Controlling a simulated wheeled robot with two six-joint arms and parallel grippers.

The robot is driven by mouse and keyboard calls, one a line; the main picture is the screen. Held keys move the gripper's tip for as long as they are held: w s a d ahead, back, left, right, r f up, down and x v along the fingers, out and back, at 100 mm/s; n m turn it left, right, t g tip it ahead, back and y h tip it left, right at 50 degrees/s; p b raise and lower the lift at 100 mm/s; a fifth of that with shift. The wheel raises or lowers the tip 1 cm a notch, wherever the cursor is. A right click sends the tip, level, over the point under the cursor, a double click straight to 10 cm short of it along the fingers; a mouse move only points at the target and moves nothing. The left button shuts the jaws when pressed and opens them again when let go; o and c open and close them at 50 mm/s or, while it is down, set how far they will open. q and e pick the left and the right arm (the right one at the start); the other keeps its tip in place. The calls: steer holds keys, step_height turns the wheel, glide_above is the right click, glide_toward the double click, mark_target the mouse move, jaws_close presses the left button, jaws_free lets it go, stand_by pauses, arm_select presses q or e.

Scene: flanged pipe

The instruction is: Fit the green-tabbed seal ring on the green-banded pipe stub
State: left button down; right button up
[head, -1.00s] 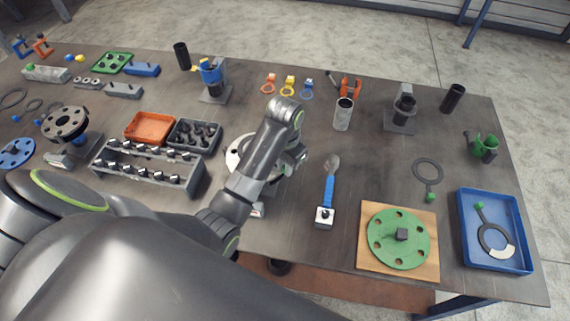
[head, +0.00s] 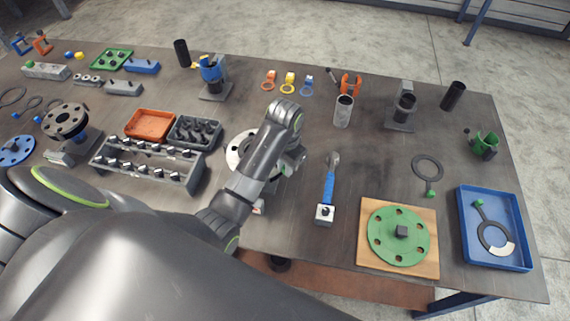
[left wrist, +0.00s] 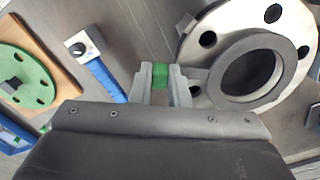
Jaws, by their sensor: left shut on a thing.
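My left gripper (left wrist: 161,84) is shut on the green tab (left wrist: 161,76) of a dark grey seal ring (left wrist: 219,78). The ring lies over the middle of a pale flange with bolt holes (left wrist: 296,17) in the left wrist view. I cannot tell whether it touches the flange or is held above it. In the head view this flange (head: 233,158) is largely hidden behind my left arm. No green band shows on it. Another green-tabbed ring (head: 428,162) lies on the table, and one with a pale patch (head: 482,236) lies in the blue tray. My right gripper is not seen.
Right of my left arm lies a blue-handled tool (head: 329,187). Beyond it are a green flange (head: 381,247) on a wooden board (head: 367,266) and the blue tray (head: 467,226). A socket rack (head: 150,167) and an orange bin (head: 150,124) stand left. Bare table lies between tool and loose ring.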

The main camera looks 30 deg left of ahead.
arm_select(q)
steer(key=shift+f, duration=0.45)
stand_by(0.5)
steer(key=c, duration=1.3)
jaws_free()
